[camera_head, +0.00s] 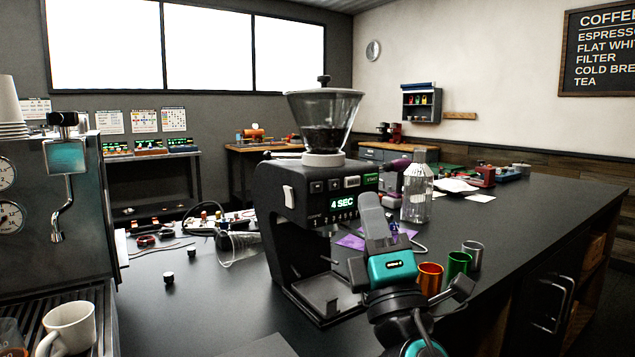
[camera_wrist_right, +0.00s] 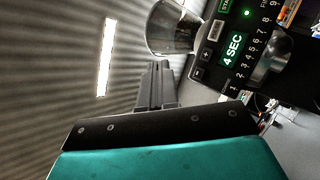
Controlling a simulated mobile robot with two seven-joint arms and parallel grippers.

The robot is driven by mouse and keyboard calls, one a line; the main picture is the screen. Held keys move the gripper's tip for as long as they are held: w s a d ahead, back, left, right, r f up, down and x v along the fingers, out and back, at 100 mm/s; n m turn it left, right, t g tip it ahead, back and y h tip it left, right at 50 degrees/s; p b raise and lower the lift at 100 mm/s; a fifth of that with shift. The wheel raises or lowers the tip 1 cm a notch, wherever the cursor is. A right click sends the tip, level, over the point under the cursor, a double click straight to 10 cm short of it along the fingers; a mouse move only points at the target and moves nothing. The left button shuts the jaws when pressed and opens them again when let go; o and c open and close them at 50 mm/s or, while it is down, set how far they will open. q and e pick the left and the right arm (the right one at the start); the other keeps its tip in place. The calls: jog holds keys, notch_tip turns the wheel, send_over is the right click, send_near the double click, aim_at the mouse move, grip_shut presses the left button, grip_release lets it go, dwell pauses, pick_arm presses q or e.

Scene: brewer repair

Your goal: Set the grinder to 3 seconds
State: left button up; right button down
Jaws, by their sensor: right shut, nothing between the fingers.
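The grinder (camera_head: 272,212) stands on the dark counter with a clear hopper (camera_head: 325,115) of dark beans on top. Its display (camera_head: 342,203) reads 4 SEC, and the wrist view display (camera_wrist_right: 232,48) reads the same. Above the display are a minus button (camera_head: 317,186), a plus button (camera_head: 335,184) and a green START button (camera_head: 371,179). My right gripper (camera_head: 371,201) is shut and empty, in front of the grinder's right side. In the wrist view its fingers (camera_wrist_right: 157,72) point up, left of the minus button (camera_wrist_right: 198,73), apart from it. My left gripper is not in view.
An espresso machine (camera_head: 60,200) with a white mug (camera_head: 68,328) stands at the left. Orange (camera_head: 430,278), green (camera_head: 458,264) and grey cups (camera_head: 473,254) stand right of my right gripper. A clear bottle (camera_head: 417,195) is behind. The counter's right side is fairly clear.

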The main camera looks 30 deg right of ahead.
aim_at(317, 188)
jog(key=shift+h, duration=0.3)
jog(key=w, duration=0.8)
jog(key=shift+w+a+b, duration=0.3)
jog(key=shift+w+a, duration=0.1)
jog(key=shift+w, duration=0.1)
dwell(1.7)
jog(key=shift+w, duration=0.3)
